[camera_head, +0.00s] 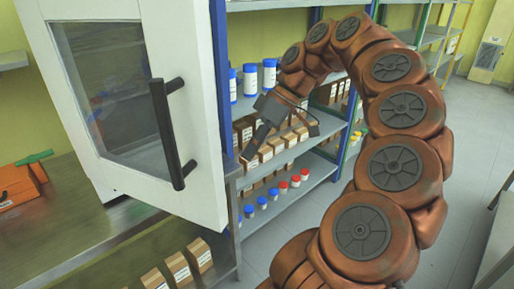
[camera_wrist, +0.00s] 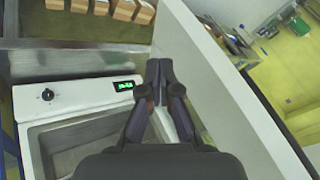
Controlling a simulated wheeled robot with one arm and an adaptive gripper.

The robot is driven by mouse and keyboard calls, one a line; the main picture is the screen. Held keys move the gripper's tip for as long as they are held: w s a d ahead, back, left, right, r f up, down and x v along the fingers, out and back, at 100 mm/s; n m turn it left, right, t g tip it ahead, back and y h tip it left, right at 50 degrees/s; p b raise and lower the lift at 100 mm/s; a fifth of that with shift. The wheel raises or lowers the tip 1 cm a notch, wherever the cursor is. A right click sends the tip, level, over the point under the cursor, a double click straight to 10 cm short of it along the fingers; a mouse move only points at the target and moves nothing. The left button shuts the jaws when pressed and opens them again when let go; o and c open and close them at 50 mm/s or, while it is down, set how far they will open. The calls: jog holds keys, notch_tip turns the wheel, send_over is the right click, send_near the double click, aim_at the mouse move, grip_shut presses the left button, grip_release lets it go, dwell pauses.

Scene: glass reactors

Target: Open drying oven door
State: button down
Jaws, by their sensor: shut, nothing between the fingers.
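The drying oven's white door (camera_head: 205,110) has a dark window and a vertical black handle (camera_head: 168,130). In the wrist view, a white panel that looks like the door (camera_wrist: 225,100) stands out from the oven body (camera_wrist: 75,100). The body shows a knob, a lit green display and a grey recess. My gripper (camera_head: 247,157) is just right of the door's free edge in the head view, away from the handle. Its fingertips (camera_wrist: 158,72) are together and empty, beside the panel on the oven's side. Whether they touch it, I cannot tell.
Shelves behind my gripper hold brown boxes (camera_head: 265,153), blue-capped bottles (camera_head: 269,75) and small red-capped and blue-capped containers. A metal bench (camera_head: 95,235) runs below the oven, with an orange box (camera_head: 18,187) at left. Open floor (camera_head: 455,150) lies to the right.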

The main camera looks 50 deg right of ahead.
jog(key=a+f+p, duration=0.3)
jog(key=a, duration=0.3)
jog(key=shift+s+a+f, duration=0.15)
jog(key=shift+s+f, duration=0.05)
dwell(0.4)
